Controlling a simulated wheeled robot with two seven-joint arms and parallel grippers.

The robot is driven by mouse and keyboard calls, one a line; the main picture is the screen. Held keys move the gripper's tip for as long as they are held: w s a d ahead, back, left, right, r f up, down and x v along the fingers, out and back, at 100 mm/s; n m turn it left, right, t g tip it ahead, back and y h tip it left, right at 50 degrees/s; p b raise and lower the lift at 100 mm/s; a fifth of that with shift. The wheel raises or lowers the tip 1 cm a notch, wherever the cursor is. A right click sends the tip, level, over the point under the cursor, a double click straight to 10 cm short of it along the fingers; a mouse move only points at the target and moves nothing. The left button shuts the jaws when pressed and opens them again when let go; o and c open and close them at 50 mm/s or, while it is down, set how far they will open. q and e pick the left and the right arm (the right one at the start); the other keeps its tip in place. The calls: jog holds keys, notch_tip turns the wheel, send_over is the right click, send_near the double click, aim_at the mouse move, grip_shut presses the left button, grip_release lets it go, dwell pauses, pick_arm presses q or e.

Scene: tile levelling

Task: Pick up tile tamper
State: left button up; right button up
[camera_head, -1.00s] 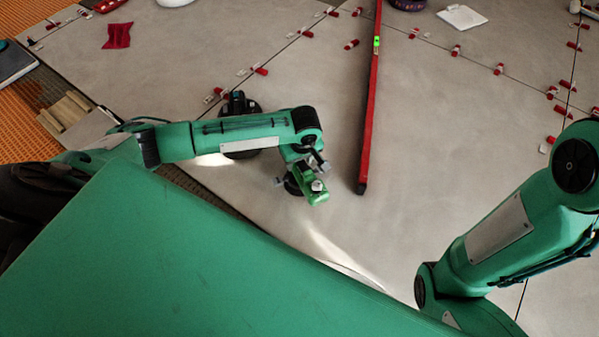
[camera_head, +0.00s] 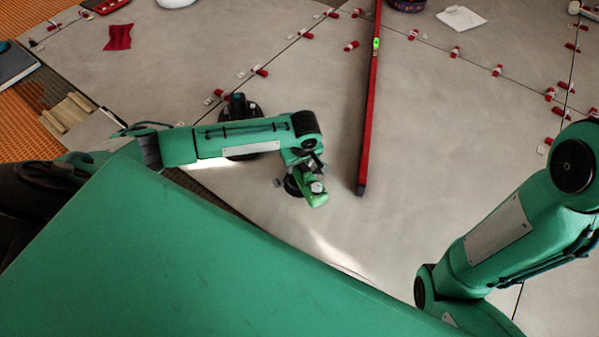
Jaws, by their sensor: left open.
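A dark round tool (camera_head: 240,108), which looks like the tile tamper, stands on the grey tiles left of centre. It has a black round base and a small blue-teal part on top. My left forearm crosses in front of it and hides part of its base. My left gripper (camera_head: 299,184) hangs past the end of that arm, low over the tiles, to the right of and nearer than the tool. It is open and apart from the tool. A dark round shape shows beside its fingers; I cannot tell what it is. My right arm shows at right, but its gripper is out of view.
A long red spirit level (camera_head: 370,120) lies right of my left gripper. Red-and-white levelling clips (camera_head: 455,50) line the tile joints. Wooden strips (camera_head: 68,110) and orange matting (camera_head: 25,130) lie at left. A red cloth (camera_head: 118,37) lies at upper left.

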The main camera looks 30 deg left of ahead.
dwell(0.4)
pick_arm(q)
jog(key=shift+w, duration=0.1)
grip_shut()
